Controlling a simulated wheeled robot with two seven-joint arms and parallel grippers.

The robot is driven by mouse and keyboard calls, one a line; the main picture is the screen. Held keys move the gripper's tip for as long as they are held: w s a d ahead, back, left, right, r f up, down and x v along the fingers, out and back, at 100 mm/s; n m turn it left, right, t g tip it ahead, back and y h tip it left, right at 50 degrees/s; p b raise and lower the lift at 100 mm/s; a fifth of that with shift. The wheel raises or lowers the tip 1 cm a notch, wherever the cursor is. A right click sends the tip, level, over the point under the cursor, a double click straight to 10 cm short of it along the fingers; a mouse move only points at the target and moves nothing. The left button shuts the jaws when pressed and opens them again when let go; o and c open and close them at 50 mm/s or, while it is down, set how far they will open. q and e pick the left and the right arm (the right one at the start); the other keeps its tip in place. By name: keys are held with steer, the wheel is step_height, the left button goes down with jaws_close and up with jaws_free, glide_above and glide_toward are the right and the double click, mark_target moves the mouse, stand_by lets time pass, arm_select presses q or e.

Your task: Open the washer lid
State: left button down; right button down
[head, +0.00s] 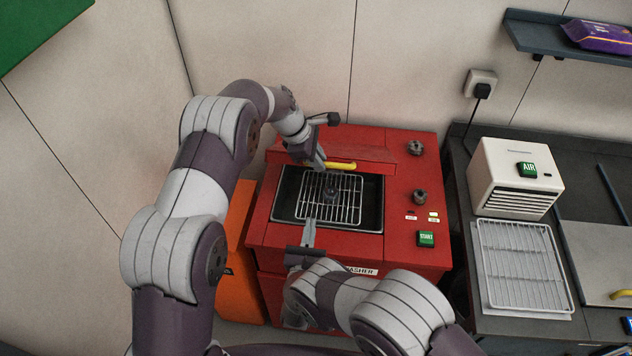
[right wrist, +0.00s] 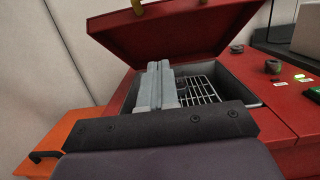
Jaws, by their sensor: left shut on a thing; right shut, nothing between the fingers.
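The red washer (head: 262,225) stands in the middle of the head view, its label partly hidden by my right arm. Its red lid (right wrist: 180,32) is raised at a slant in the right wrist view, with the basin open below. My left gripper (head: 318,162) is shut on the yellow lid handle (head: 341,166), which shows at the top of the right wrist view (right wrist: 137,8). My right gripper (head: 309,228) is shut and empty, its fingers (right wrist: 160,75) over the front of the basin. A wire rack (head: 348,207) lies in the basin with a small dark part (head: 330,192) on it.
Knobs (head: 420,197) and a green START button (head: 426,239) are on the washer's right side. An orange box (head: 238,262) stands at its left. On the right-hand counter are a white AIR unit (head: 510,185) and an empty wire rack (head: 522,270). A wall shelf (head: 540,38) is above.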

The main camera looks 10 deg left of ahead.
arm_select(q)
steer(key=shift+w, duration=0.15)
arm_select(e)
steer(key=w+r, duration=0.4)
steer(key=w, duration=0.7)
steer(key=shift+r, duration=0.3)
steer(key=shift+w, duration=0.1)
steer(key=shift+w+r, duration=0.5)
steer(key=shift+r, duration=0.35)
